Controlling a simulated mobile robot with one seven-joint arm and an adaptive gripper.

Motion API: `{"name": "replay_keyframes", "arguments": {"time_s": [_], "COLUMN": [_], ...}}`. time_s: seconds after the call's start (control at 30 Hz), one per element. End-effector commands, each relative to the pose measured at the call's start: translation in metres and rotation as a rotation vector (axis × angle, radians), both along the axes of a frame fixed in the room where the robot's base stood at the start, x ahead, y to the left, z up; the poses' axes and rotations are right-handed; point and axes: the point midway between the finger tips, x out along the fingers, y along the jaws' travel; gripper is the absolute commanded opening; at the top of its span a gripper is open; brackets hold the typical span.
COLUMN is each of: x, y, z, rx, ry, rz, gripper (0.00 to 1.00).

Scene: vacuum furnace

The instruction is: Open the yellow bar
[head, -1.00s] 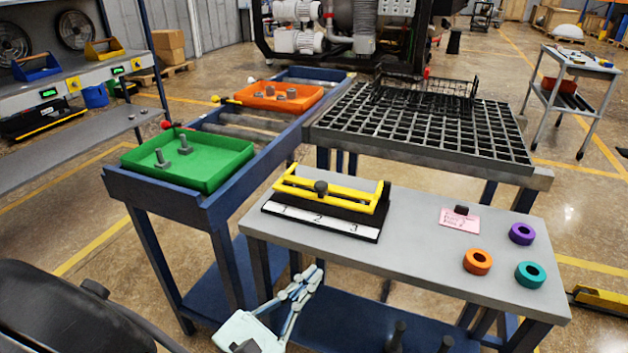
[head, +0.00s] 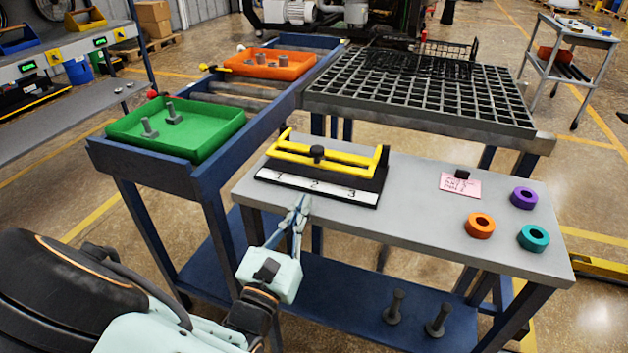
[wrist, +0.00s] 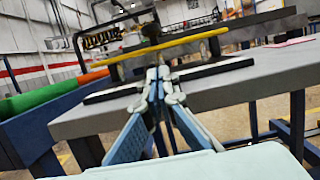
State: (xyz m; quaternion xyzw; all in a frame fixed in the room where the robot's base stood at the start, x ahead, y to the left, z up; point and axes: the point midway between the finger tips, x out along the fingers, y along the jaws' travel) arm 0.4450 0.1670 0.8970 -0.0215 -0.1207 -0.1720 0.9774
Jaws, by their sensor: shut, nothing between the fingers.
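The yellow bar (head: 330,158) lies across the front top of a black fixture (head: 368,183) on the grey table, with a dark knob (head: 317,153) at its middle. A white strip numbered 1, 2, 3 (head: 316,188) runs along the fixture's front. In the wrist view the yellow bar (wrist: 165,47) crosses above the fingertips, apart from them. My gripper (head: 301,203) is shut and empty, just in front of the table's front edge and below the fixture. Its closed fingers (wrist: 158,75) point toward the bar in the wrist view.
Orange (head: 480,225), purple (head: 524,198) and teal (head: 533,237) rings and a pink note (head: 460,186) sit on the table's right side. A green tray (head: 176,130) and an orange tray (head: 270,66) stand on the left rack. A black grid (head: 430,95) is behind.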

Motion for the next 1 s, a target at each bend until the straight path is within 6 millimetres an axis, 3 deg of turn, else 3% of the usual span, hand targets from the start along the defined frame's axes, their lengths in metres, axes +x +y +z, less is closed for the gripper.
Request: {"name": "replay_keyframes", "arguments": {"time_s": [0.2,0.4,1.0], "x": [0.041,0.062,0.068], "y": [-0.016,-0.023,-0.023], "z": [0.010,0.016,0.021], "rx": [0.001,0.001,0.003], "ry": [-0.002,0.000,0.006], "rz": [-0.003,-0.002,0.000], "gripper": [0.00,0.00,0.00]}}
